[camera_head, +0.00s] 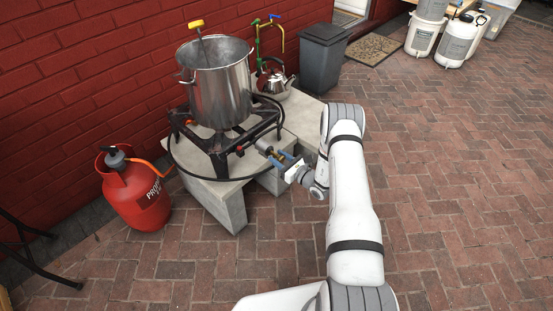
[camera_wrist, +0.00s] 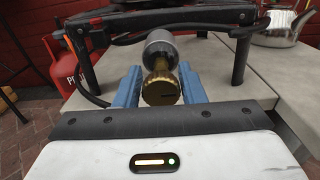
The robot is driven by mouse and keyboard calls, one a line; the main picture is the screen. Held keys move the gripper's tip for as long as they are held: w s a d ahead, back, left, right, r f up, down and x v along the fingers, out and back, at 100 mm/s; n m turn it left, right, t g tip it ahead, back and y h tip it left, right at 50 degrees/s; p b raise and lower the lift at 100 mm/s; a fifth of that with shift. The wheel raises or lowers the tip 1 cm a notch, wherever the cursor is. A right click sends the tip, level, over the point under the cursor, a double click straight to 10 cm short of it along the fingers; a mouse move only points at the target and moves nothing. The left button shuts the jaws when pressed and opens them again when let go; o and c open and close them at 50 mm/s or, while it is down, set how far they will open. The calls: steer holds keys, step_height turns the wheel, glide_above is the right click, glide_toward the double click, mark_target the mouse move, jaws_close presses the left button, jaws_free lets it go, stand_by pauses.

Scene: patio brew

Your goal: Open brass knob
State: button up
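The brass knob (camera_wrist: 162,88) sits on the end of a silver cylinder (camera_wrist: 160,46) at the front of the burner. In the wrist view the knob lies between the two blue fingers of my gripper (camera_wrist: 160,90), one on each side. The fingers look very close to its sides; I cannot tell whether they touch or grip it. In the head view my gripper (camera_head: 281,159) reaches the front right of the burner, and its fingers partly hide the knob.
The black burner frame (camera_head: 217,142) stands on pale slabs (camera_head: 222,195) and carries a steel pot (camera_head: 220,90). A kettle (camera_head: 274,80) stands behind. A red propane tank (camera_head: 134,192) is at left, with an orange hose (camera_head: 151,167).

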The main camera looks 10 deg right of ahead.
steer(key=c, duration=0.6)
steer(key=shift+a+f, duration=0.1)
steer(key=shift+a, duration=0.05)
steer(key=shift+f+n+b, duration=0.1)
steer(key=shift+n+b, duration=0.65)
steer(key=shift+n, duration=0.05)
steer(key=n+b, duration=0.1)
steer(key=n, duration=0.1)
steer(key=n+b, duration=0.3)
steer(key=n, duration=0.1)
steer(key=shift+d+b, duration=0.3)
steer(key=shift+b, duration=0.1)
steer(key=n+b, duration=0.4)
steer(key=shift+n, duration=0.3)
steer(key=n+b, duration=0.4)
steer(key=b, duration=0.1)
steer(key=shift+f+n, duration=0.1)
steer(key=shift+n, duration=0.2)
steer(key=n+b, duration=0.5)
steer(key=b, duration=0.2)
steer(key=shift+f, duration=0.1)
steer(key=n+b, duration=0.3)
steer(key=shift+b, duration=0.3)
steer(key=n, duration=0.1)
steer(key=n+b, duration=0.1)
steer(key=n, duration=0.1)
steer(key=shift+r+n, duration=0.3)
steer(key=n, duration=0.4)
steer(key=shift+n, duration=0.3)
